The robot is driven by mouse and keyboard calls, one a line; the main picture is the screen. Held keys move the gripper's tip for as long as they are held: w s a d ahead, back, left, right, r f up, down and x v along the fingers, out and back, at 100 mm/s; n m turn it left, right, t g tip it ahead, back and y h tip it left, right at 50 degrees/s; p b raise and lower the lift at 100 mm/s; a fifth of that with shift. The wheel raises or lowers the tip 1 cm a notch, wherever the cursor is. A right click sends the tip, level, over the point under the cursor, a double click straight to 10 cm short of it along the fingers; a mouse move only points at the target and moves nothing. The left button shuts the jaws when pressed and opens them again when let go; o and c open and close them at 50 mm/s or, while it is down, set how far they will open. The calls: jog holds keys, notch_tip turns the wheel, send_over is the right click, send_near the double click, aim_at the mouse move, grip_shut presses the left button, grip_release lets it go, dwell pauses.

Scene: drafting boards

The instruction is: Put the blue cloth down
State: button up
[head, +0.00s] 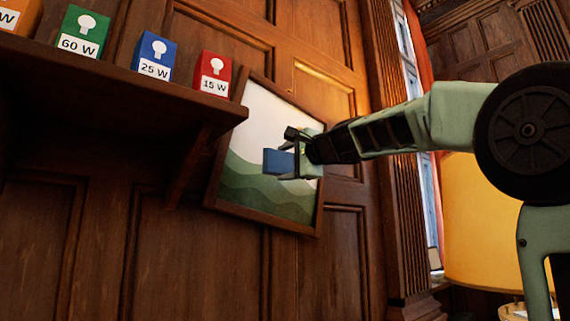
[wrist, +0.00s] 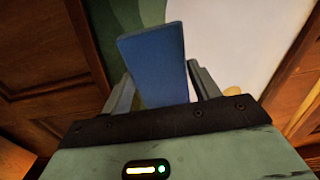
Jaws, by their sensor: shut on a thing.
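The blue cloth (head: 277,161) is a folded, flat-sided block, held in my gripper (head: 294,162) in front of the framed picture. In the wrist view the cloth (wrist: 155,62) stands out between the two fingers of my gripper (wrist: 162,88). The gripper is shut on it. The cloth is in the air, and no surface shows directly under it. Its far side is hidden.
A tilted framed picture (head: 265,202) hangs on the wood-panelled wall behind the gripper. A dark shelf (head: 110,75) at the upper left holds red (head: 212,74), blue (head: 155,57) and green (head: 83,33) bulb boxes. A yellow lampshade (head: 472,225) is at the right.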

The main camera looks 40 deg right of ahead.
aim_at(260, 170)
jog(key=shift+w, duration=0.15)
jog(key=w+p, duration=0.3)
jog(key=w, duration=0.5)
jog(key=shift+a, duration=0.15)
dwell(0.3)
